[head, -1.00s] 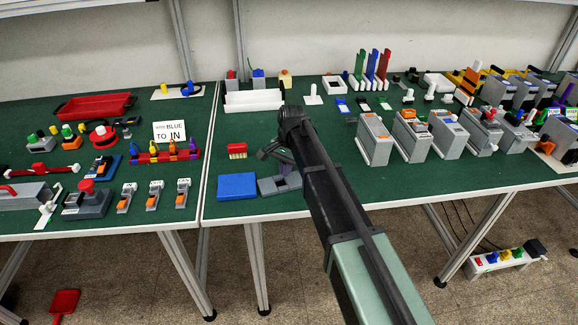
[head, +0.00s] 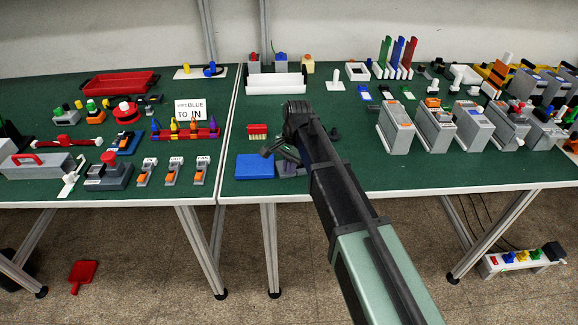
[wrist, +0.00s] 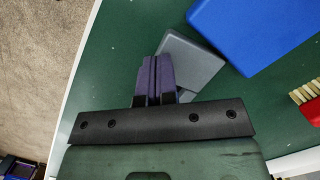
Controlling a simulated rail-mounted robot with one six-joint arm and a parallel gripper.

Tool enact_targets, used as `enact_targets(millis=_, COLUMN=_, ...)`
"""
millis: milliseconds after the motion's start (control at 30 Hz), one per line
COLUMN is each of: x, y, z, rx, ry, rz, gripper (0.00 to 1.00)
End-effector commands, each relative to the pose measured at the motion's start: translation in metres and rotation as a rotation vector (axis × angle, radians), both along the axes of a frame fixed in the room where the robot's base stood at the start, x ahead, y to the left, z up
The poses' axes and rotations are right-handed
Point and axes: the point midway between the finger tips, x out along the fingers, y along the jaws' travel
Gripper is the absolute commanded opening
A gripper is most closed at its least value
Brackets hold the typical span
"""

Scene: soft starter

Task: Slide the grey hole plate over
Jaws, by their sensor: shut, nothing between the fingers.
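The grey plate (wrist: 198,62) lies flat on the green table beside a blue block (wrist: 255,30). It sits askew, with a corner at or close to the block's edge. Its hole does not show in the wrist view. In the head view, the grey plate (head: 290,170) is mostly hidden by my gripper and arm, right of the blue block (head: 255,167). My gripper (wrist: 158,62) is shut and empty. Its purple fingers overlap the plate's left side in the wrist view. I cannot tell whether they touch it.
A red-and-cream brush (head: 257,131) lies behind the blue block, and a white tray (head: 276,84) stands farther back. Grey boxes (head: 396,128) stand in a row to the right. The table's front edge (head: 340,196) is close to the plate.

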Motion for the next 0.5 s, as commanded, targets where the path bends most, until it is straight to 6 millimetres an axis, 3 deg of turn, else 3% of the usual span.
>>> enact_targets(millis=233, x=0.003, y=-0.007, z=-0.005, rx=-0.012, ry=-0.008, rz=-0.009, gripper=0.0)
enact_targets(millis=400, x=0.004, y=-0.006, z=0.013, rx=-0.011, ry=-0.009, rz=-0.009, gripper=0.0)
enact_targets(millis=500, x=0.004, y=-0.005, z=0.011, rx=-0.011, ry=-0.008, rz=-0.009, gripper=0.0)
